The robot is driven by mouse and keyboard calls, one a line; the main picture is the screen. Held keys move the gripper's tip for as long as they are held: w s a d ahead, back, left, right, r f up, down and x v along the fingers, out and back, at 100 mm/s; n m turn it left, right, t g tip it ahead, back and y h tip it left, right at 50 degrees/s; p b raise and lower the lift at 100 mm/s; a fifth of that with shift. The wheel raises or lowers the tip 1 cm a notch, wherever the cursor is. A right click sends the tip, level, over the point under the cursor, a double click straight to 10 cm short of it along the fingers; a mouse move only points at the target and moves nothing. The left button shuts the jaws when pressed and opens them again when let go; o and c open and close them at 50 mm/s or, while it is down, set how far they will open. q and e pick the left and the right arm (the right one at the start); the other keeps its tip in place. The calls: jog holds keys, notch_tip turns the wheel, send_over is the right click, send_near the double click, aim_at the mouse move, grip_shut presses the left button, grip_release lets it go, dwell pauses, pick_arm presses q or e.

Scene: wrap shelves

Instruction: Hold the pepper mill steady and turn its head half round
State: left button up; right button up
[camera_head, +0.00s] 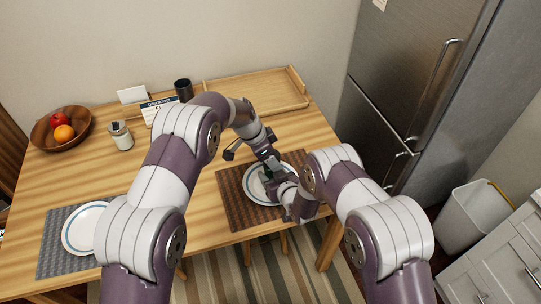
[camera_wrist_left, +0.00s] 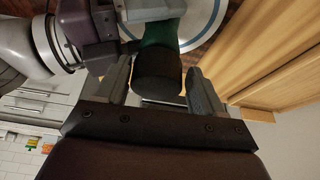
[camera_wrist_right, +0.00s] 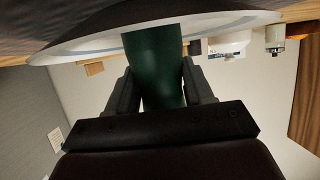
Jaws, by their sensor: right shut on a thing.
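The pepper mill has a dark green body (camera_wrist_right: 155,65) and a black head (camera_wrist_left: 157,72). In the head view it is small and mostly hidden by my grippers, over the plate (camera_head: 251,186) on the brown placemat (camera_head: 231,203). My right gripper (camera_wrist_right: 158,72) is shut on the green body, with a finger on each side. My left gripper (camera_wrist_left: 159,76) is open, its fingers on either side of the black head with a visible gap at each side. How close its fingertips are to the head in depth is hard to tell.
A fruit bowl (camera_head: 41,134), a jar (camera_head: 121,136), a sign card (camera_head: 152,111), a black cup (camera_head: 184,90) and a wooden tray (camera_head: 257,99) stand towards the back of the table. Another plate (camera_head: 84,236) lies front left. The fridge (camera_head: 408,80) stands to the right.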

pick_arm(q)
jog(key=shift+s+d, duration=0.15)
jog(key=shift+s, duration=0.05)
jog(key=shift+r, duration=0.2)
jog(key=w+v, duration=0.1)
jog(key=v, duration=0.6)
jog(key=shift+s+a+r, duration=0.25)
jog(key=shift+s+a, duration=0.05)
jog(key=shift+s, duration=0.1)
jog(key=shift+d, duration=0.1)
